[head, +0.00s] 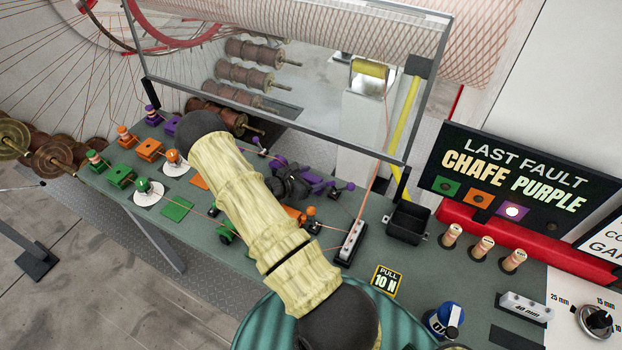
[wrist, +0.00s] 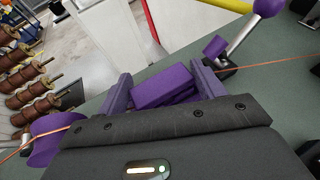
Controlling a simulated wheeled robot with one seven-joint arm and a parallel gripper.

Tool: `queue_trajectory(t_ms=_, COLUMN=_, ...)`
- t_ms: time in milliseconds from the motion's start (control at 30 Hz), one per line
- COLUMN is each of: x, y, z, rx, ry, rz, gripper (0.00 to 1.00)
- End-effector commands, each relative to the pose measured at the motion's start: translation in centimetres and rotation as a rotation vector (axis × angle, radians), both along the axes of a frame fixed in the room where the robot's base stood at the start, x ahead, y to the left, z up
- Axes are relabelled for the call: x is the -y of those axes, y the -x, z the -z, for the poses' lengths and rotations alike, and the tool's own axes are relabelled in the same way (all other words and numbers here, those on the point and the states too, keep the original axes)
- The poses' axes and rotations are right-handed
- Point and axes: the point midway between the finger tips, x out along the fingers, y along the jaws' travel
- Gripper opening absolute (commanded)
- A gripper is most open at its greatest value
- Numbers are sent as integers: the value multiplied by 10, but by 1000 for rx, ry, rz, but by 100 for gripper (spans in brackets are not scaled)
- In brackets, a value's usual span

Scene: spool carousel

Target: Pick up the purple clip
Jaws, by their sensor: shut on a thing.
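The purple clip (wrist: 165,88) is a blocky purple piece. In the wrist view it sits between the two fingers of my gripper (wrist: 162,84), which is shut on it. In the head view my dark gripper (head: 290,187) is over the bench's middle, with purple parts (head: 314,181) showing beside it. My sleeved arm hides part of the bench there. I cannot tell whether the clip touches the bench.
A ball-topped purple lever (wrist: 268,6) stands just beyond the clip, with a copper wire passing near. A purple round part (wrist: 45,140) is at lower left. Orange clips (head: 149,149), green clips (head: 120,176), a black bin (head: 407,222) and a clear guard surround the workspace.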

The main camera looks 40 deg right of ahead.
Motion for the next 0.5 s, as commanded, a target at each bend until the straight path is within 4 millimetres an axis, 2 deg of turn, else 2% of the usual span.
queue_trajectory(t_ms=267, x=1, y=0, z=-51, rx=2, ry=1, rz=3, gripper=44)
queue_trajectory(t_ms=500, x=4, y=2, z=-114, rx=2, ry=1, rz=10, gripper=44)
